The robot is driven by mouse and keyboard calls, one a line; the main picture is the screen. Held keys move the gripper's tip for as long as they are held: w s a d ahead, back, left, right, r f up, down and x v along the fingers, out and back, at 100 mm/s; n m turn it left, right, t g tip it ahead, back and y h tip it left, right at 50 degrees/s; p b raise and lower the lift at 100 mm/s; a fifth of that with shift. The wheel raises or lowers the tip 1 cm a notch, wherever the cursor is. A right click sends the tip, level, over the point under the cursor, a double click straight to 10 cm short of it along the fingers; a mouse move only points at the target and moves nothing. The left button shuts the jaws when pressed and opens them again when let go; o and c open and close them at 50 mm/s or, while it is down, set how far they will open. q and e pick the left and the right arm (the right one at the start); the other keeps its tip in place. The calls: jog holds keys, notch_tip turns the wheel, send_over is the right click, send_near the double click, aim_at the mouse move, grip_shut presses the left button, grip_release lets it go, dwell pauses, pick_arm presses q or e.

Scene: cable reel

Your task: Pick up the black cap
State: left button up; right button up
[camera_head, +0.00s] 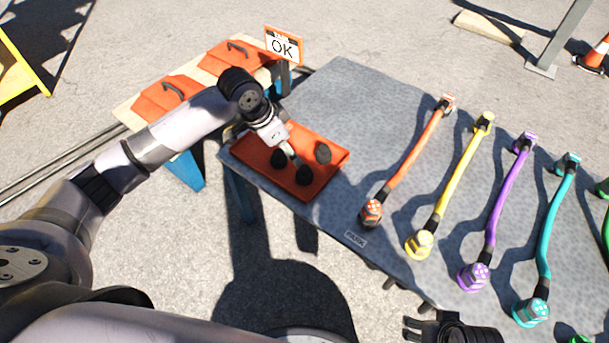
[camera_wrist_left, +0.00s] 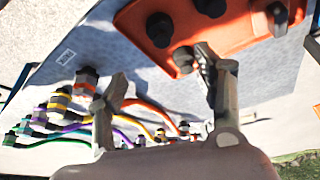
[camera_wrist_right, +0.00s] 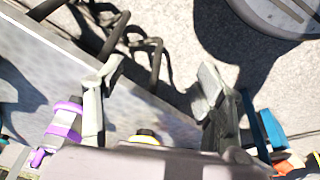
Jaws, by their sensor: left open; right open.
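Several black caps sit on an orange tray (camera_head: 325,171) at the left end of the grey table. One black cap (camera_head: 304,175) is near the tray's front edge and another black cap (camera_head: 323,152) is to its right. In the left wrist view, a black cap (camera_wrist_left: 160,28) stands near the tray's corner. My left gripper (camera_wrist_left: 160,80) is open and empty; in the head view it hangs over the tray, partly hidden by its own wrist. My right gripper (camera_head: 412,328) is open and empty at the table's front edge; it also shows in the right wrist view (camera_wrist_right: 158,85).
Orange (camera_head: 412,158), yellow (camera_head: 453,185), purple (camera_head: 494,215) and teal (camera_head: 546,235) cables lie across the table. An OK sign (camera_head: 283,46) and a wooden board with orange lids (camera_head: 165,96) stand behind the tray. Table between tray and orange cable is clear.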

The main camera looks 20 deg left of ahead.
aim_at(302, 168)
pick_arm(q)
jog(key=b+x, duration=0.2)
jog(key=x, duration=0.5)
jog(key=shift+w+f, duration=0.1)
jog(key=shift+f, duration=0.3)
pick_arm(e)
jog(key=v, duration=0.4)
pick_arm(q)
jog(key=shift+b+x, duration=0.4)
jog(key=shift+x, duration=0.45)
jog(key=shift+w+d+f+b, duration=0.15)
jog(key=shift+f+b, duration=0.2)
jog(key=shift+f, duration=0.25)
jog(key=b+x, duration=0.1)
jog(key=x, duration=0.2)
jog(key=shift+w, duration=0.1)
pick_arm(e)
jog(key=w+a+r+t+y, duration=0.1)
jog(key=w+a+r+t, duration=0.1)
jog(key=w+t, duration=0.2)
jog(key=w, duration=0.3)
jog(key=shift+w+t, duration=0.35)
jog(key=shift+t, duration=0.05)
jog(key=shift+a, duration=0.15)
pick_arm(q)
jog(key=c, duration=1.1)
